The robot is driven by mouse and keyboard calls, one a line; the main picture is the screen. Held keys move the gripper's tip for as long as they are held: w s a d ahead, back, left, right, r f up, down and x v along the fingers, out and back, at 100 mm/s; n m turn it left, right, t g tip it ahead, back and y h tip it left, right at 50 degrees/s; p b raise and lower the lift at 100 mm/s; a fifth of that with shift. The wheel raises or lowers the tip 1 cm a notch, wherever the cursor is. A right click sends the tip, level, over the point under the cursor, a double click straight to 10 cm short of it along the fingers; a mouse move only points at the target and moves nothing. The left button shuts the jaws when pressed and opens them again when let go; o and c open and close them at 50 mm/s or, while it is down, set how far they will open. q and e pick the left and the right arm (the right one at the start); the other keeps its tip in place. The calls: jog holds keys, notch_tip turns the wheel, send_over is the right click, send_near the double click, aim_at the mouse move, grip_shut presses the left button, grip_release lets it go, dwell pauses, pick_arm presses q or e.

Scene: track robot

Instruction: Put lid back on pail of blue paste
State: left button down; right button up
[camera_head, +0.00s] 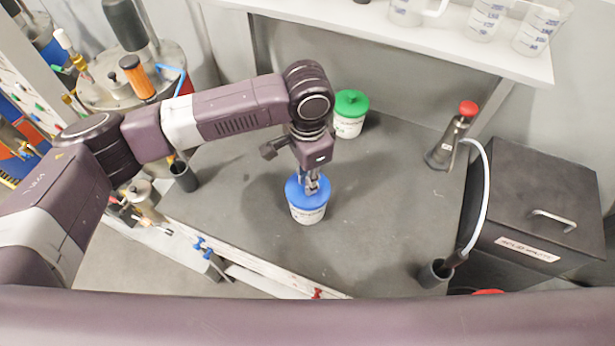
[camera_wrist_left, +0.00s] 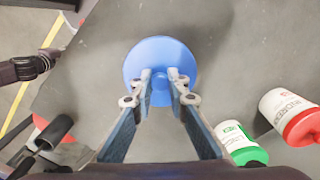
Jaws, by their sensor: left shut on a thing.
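The pail of blue paste (camera_head: 307,214) is a white labelled tub standing on the dark grey bench. Its blue lid (camera_head: 293,193) covers the top. I see no gap between them, but cannot tell whether it is fully seated. My left gripper (camera_head: 312,186) points down and is shut on the lid's central knob. In the left wrist view the lid (camera_wrist_left: 160,55) is a round blue disc that hides the pail, with the gripper tips (camera_wrist_left: 160,82) on either side of the knob. What looks like my right gripper (camera_wrist_left: 46,58) shows at the left edge of that view.
A green-lidded tub (camera_head: 349,122) stands behind the pail. A red-lidded tub (camera_wrist_left: 290,112) shows in the left wrist view. A red-knobbed dispenser (camera_head: 447,143), a hose, a black cup (camera_head: 434,274) and a dark box (camera_head: 540,195) are at right. Bench around the pail is clear.

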pick_arm(q)
jog(key=c, duration=1.3)
grip_release()
jog(key=shift+r+p, duration=2.55)
jog(key=shift+p, duration=0.35)
jog(key=shift+r+p, duration=0.5)
jog(key=shift+r, duration=0.45)
